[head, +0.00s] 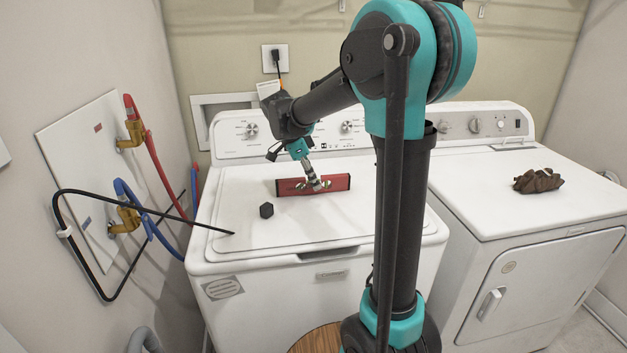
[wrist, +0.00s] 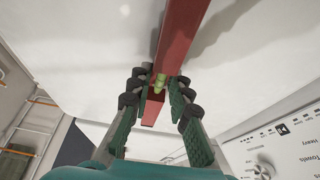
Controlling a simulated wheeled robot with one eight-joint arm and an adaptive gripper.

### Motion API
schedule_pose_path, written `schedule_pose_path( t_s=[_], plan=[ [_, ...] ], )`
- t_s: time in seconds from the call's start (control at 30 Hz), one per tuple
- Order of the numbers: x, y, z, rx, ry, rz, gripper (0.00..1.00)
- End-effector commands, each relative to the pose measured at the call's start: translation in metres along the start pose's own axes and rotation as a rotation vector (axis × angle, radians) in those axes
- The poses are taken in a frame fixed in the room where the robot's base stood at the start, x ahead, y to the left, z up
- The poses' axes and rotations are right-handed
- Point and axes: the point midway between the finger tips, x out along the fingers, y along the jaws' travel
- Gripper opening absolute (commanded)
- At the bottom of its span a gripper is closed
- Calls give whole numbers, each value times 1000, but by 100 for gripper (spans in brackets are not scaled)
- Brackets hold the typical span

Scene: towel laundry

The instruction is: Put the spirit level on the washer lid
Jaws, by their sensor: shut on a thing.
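The red spirit level (head: 290,187) is at the middle of the washer lid (head: 235,205) in the head view, standing on its long edge. I cannot tell whether it touches the lid or hangs just above it. My gripper (head: 314,184) is shut on the level near its middle. In the wrist view the level (wrist: 185,40) runs between the fingers of my gripper (wrist: 158,88), with a green vial showing between them. The white lid (wrist: 90,40) fills much of that view.
A small black block (head: 267,210) sits on the lid, front left of the level. A black hose (head: 150,208) reaches over the lid's left edge. The dryer (head: 480,200) at right bears a crumpled brown cloth (head: 538,181). The lid's front is mostly clear.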

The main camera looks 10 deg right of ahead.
Motion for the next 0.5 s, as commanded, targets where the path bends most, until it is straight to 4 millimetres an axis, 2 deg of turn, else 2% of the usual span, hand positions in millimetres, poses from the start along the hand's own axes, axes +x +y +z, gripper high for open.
schedule_pose_path(
  t_s=[0.23, 0.27, 0.3, 0.4, 0.5],
  plan=[
    [2, 0, 1, 0, 0, 0, 0],
    [2, 0, 1, 0, 0, 0, 22],
    [2, 0, 1, 0, 0, 0, 27],
    [2, 0, 1, 0, 0, 0, 39],
    [2, 0, 1, 0, 0, 0, 39]
  ],
)
